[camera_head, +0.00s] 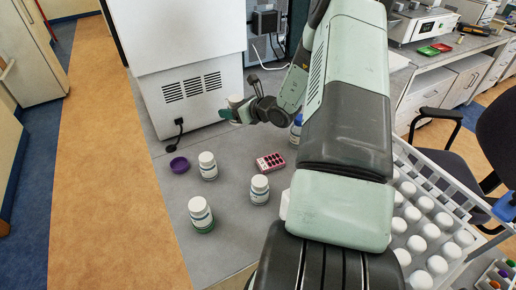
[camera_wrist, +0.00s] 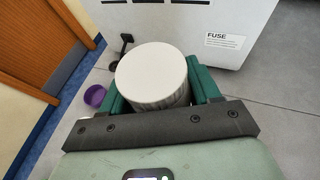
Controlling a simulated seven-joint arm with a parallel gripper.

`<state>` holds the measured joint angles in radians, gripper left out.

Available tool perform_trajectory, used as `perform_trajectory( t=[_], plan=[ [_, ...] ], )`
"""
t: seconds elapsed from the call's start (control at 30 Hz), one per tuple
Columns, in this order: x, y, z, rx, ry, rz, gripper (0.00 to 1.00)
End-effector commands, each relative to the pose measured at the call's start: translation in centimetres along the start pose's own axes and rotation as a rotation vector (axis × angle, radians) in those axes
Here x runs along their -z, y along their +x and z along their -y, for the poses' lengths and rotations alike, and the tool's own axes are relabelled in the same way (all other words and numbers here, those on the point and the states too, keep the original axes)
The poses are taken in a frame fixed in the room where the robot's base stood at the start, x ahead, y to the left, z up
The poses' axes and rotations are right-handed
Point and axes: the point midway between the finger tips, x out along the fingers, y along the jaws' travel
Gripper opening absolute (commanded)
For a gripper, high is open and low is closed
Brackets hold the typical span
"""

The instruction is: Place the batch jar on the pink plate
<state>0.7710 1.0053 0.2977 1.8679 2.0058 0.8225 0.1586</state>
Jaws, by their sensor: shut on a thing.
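My gripper (camera_head: 243,110) is shut on a white-lidded jar (camera_head: 236,101), held in front of the white cabinet. In the wrist view the jar's round white lid and ribbed side (camera_wrist: 152,76) sit between the green fingers of my gripper (camera_wrist: 160,88). The label of this jar does not show. A pink plate (camera_head: 270,162) with dark round spots lies on the grey bench, nearer the viewer and right of my gripper. Three similar white-capped jars stand on the bench: one at the back (camera_head: 207,166), one at right (camera_head: 260,189), one at front on a green base (camera_head: 200,214).
A purple dish (camera_head: 179,164) lies left of the jars and also shows in the wrist view (camera_wrist: 95,95). A blue-capped bottle (camera_head: 296,129) stands beside my arm. The cabinet (camera_head: 190,70) blocks the back. A rack of white-capped jars (camera_head: 425,225) is at right.

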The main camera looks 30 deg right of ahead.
Motion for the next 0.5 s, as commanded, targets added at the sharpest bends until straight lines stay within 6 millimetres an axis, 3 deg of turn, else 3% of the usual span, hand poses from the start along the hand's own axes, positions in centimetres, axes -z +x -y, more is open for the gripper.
perform_trajectory(
  t=[0.1, 0.4, 0.5],
  plan=[
    [-3.3, -1.3, 0.1, 0.002, -0.006, 0.002, 0.23],
    [-9.8, -4.1, 0.0, 0.002, -0.005, 0.002, 0.23],
    [-8.6, -3.5, -1.6, -0.080, -0.029, -0.001, 0.23]
  ],
)
